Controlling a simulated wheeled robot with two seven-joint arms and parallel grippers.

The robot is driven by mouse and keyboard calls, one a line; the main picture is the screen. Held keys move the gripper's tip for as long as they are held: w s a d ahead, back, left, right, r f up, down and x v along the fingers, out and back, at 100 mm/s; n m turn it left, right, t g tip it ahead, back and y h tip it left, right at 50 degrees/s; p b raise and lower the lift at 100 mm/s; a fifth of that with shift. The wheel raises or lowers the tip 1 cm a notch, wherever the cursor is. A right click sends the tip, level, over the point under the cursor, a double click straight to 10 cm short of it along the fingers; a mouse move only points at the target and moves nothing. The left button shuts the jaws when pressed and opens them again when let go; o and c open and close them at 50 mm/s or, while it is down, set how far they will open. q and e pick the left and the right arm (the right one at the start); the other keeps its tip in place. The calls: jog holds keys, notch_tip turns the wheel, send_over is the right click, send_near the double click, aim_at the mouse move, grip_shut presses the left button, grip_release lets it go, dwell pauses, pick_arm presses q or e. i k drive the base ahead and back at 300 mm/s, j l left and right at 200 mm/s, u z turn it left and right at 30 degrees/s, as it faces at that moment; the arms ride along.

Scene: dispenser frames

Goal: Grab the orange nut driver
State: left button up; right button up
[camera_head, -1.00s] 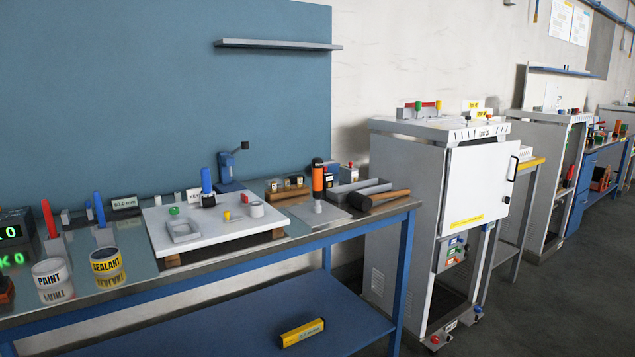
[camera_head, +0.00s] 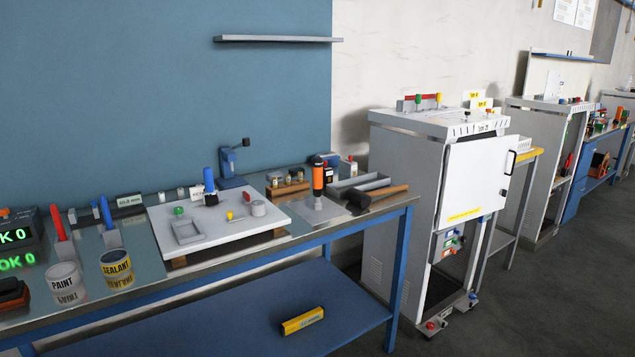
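An orange and black upright tool (camera_head: 318,176), which looks like the orange nut driver, stands on a small grey plate (camera_head: 322,215) near the right end of the workbench. Its lower end meets the plate. Neither of my grippers shows in the head view.
The workbench (camera_head: 345,231) holds a white board (camera_head: 255,226) with small parts, a mallet (camera_head: 380,195), a grey tray (camera_head: 357,184), a paint can (camera_head: 66,284) and a sealant can (camera_head: 117,269). A white cabinet (camera_head: 405,200) stands to the right. Open floor lies in front of it.

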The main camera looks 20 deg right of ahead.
aim_at(318, 161)
jog(key=z, duration=0.65)
jog(key=i+j+z, duration=0.15)
jog(key=i+z, duration=0.3)
jog(key=i+j+z, duration=0.2)
jog(key=z, duration=0.2)
jog(key=i+j+z, duration=0.15)
jog(key=i+j, duration=0.55)
jog(key=j, duration=0.15)
